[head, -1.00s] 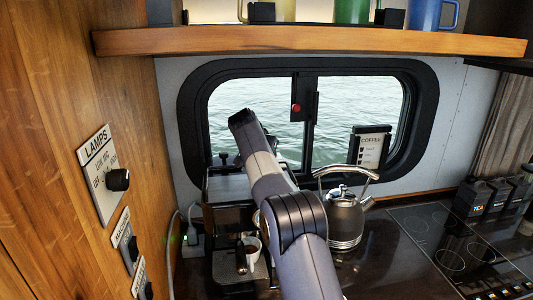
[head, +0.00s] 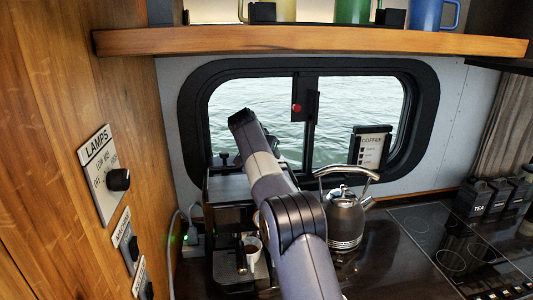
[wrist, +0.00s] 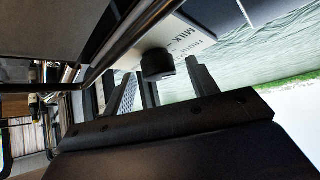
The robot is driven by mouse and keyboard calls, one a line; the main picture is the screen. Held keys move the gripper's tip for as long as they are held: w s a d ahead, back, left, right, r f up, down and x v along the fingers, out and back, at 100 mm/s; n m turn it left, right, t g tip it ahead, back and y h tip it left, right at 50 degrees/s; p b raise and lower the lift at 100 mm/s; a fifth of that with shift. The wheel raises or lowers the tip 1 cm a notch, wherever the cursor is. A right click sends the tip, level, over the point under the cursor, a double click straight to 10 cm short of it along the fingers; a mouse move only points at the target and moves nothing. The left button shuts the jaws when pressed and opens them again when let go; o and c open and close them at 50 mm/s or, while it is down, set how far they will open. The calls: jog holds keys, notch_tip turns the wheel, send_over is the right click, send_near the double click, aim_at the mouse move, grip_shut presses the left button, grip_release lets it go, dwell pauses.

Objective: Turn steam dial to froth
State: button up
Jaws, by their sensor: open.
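The steam dial (wrist: 157,65) is a small black knob in the wrist view, standing out from a pale label plate (wrist: 192,38) on which "MILK" and part of a word like "FROTH" can be read. My gripper (wrist: 158,76) is open, with one dark finger on each side of the dial's near end. I cannot tell whether either finger touches the knob. The knob's pointer cannot be made out. In the head view the coffee machine (head: 226,187) stands at the counter's left, partly behind my arm, which hides my gripper and the dial.
A kettle (head: 346,222) stands right of the machine, close to my arm. A white cup (head: 252,245) is under the machine's spout. A wooden shelf (head: 310,41) with mugs hangs above. The lamps panel (head: 101,180) is on the left wall; the hob (head: 440,232) is at right.

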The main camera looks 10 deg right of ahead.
jog(key=b+v, duration=0.2)
jog(key=v, duration=0.8)
jog(key=shift+s+a+r, duration=0.2)
jog(key=shift+s+r, duration=0.05)
jog(key=shift+d, duration=0.1)
jog(key=p+x, duration=0.2)
jog(key=x, duration=0.8)
jog(key=shift+w+d+f, duration=0.15)
jog(key=shift+w+f, duration=0.05)
jog(key=shift+w, duration=0.1)
jog(key=shift+f, duration=0.1)
